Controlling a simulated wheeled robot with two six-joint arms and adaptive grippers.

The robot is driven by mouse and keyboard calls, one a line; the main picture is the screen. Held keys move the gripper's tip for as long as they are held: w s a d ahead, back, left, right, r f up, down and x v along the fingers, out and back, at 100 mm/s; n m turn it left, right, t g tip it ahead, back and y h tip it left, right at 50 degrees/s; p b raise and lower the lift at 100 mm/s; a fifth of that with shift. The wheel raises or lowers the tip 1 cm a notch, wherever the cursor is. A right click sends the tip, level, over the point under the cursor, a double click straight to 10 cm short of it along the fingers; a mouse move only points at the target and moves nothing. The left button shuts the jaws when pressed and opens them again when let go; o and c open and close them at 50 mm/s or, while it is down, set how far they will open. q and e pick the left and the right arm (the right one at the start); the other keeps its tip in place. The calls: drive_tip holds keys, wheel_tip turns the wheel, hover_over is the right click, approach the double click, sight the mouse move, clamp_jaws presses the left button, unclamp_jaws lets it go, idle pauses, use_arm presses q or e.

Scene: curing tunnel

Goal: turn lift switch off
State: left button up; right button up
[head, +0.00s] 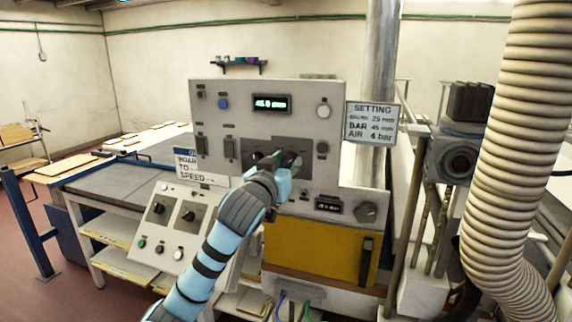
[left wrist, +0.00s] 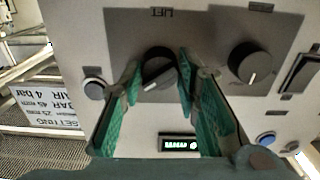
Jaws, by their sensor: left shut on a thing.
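The lift switch (left wrist: 158,66) is a black rotary knob on a dark grey plate, under upside-down LIFT lettering in the left wrist view. Its pale pointer mark slants toward the lower left of that view. My left gripper (left wrist: 158,80) has its green fingers on both sides of the knob, shut on it. In the head view my left gripper (head: 288,163) is at the dark plate of the upright grey panel (head: 296,95) and hides most of the knob. My right gripper is not in view.
A second black knob (left wrist: 250,62) sits beside the lift switch. A blue button (left wrist: 266,138), a rocker switch (left wrist: 300,72) and a lit display (head: 271,103) are nearby. A sloped control box (head: 170,245) stands lower left; a ribbed hose (head: 525,140) hangs at right.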

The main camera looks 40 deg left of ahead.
use_arm(q)
drive_tip(key=shift+f, duration=0.1)
drive_tip(key=n+b, duration=0.1)
drive_tip(key=n, duration=0.4)
drive_tip(key=n+b, duration=0.2)
drive_tip(key=n, duration=0.3)
idle(0.5)
drive_tip(key=o, duration=1)
drive_tip(key=shift+o, duration=0.8)
drive_tip(key=shift+w+d, duration=0.1)
drive_tip(key=shift+w, duration=0.15)
drive_tip(key=shift+s, duration=0.1)
